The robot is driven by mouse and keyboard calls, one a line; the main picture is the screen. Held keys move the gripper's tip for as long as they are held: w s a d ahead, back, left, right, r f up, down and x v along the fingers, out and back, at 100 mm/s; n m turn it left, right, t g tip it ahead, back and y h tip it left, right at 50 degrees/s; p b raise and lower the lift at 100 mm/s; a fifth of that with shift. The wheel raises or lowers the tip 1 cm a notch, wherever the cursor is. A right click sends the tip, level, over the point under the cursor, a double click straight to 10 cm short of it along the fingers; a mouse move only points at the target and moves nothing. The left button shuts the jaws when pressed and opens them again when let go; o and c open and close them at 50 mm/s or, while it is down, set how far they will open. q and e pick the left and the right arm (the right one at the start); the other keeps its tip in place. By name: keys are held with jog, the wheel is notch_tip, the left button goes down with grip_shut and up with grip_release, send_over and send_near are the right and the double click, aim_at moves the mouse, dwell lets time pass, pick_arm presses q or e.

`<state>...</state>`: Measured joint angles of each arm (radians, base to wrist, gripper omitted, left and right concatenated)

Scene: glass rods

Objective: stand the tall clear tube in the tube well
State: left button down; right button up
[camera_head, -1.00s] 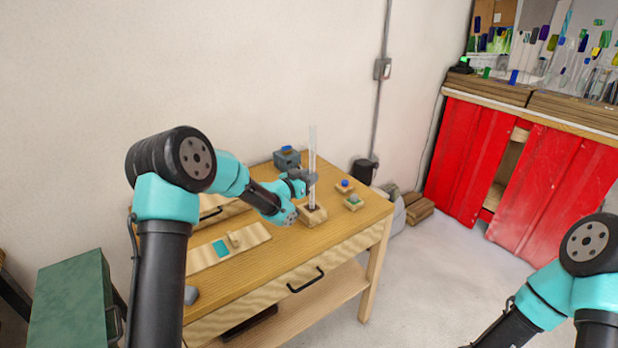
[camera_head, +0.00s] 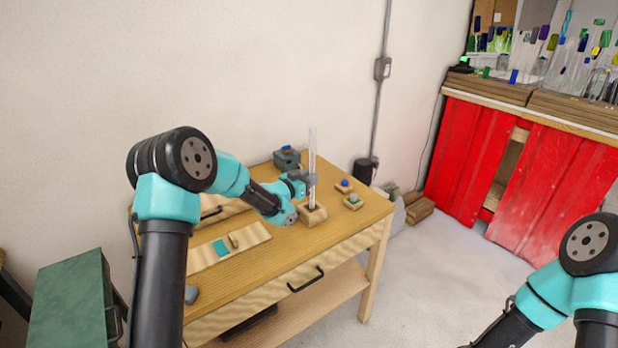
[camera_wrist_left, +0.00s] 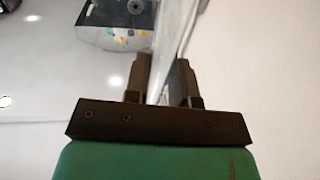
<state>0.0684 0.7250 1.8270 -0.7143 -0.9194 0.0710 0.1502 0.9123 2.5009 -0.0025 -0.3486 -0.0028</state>
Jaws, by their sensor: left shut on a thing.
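The tall clear tube (camera_head: 313,150) stands upright in the head view. Its lower end is at the wooden tube well (camera_head: 313,217), a small block on the table, and appears to be inside its opening. My left gripper (camera_head: 309,179) is shut on the tube about halfway up. In the left wrist view the tube (camera_wrist_left: 172,45) runs between the two dark fingers (camera_wrist_left: 165,85). How deep the tube sits in the well is too small to tell. My right arm shows at the lower right, but its gripper is outside the picture.
The wooden table (camera_head: 270,262) also holds a grey block with a blue piece (camera_head: 287,158) behind the gripper. Two small wooden blocks (camera_head: 344,186) (camera_head: 353,202) stand right of the well. A pale board with a teal square (camera_head: 220,247) lies at left.

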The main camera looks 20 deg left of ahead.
pick_arm(q)
jog(key=shift+f, duration=0.45)
jog(key=c, duration=1.2)
grip_release()
jog(key=shift+c, duration=0.2)
jog(key=v, duration=1.1)
